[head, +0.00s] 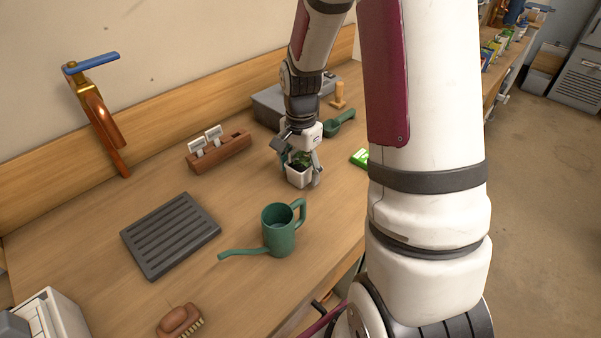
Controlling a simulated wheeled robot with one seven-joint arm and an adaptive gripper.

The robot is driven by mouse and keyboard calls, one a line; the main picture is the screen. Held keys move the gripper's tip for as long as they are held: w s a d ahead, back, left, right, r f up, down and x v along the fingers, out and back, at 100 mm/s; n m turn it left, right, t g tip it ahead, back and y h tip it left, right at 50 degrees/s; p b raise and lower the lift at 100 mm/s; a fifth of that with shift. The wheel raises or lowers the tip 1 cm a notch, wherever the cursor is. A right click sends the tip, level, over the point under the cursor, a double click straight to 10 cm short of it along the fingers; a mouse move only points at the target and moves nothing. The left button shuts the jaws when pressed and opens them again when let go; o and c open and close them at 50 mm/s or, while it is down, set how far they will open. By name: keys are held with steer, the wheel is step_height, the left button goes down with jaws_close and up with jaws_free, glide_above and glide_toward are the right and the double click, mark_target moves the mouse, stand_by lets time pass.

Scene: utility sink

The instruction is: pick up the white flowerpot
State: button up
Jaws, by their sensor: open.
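The white flowerpot (298,178) stands upright on the wooden bench in the head view, with dark soil and a small green plant in it. My gripper (300,168) points down over the pot. Its fingers are open, with one finger at the pot's right side and another at its upper left. The gripper's palm covers part of the plant. I cannot tell whether the fingers touch the pot.
A green watering can (279,232) stands in front of the pot. A green scoop (340,122) and a grey box (268,108) lie behind. A wooden label holder (219,152), a black slatted tray (170,236) and a brush (180,320) are to the left. A green packet (360,157) lies right.

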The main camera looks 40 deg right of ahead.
steer(key=c, duration=1.2)
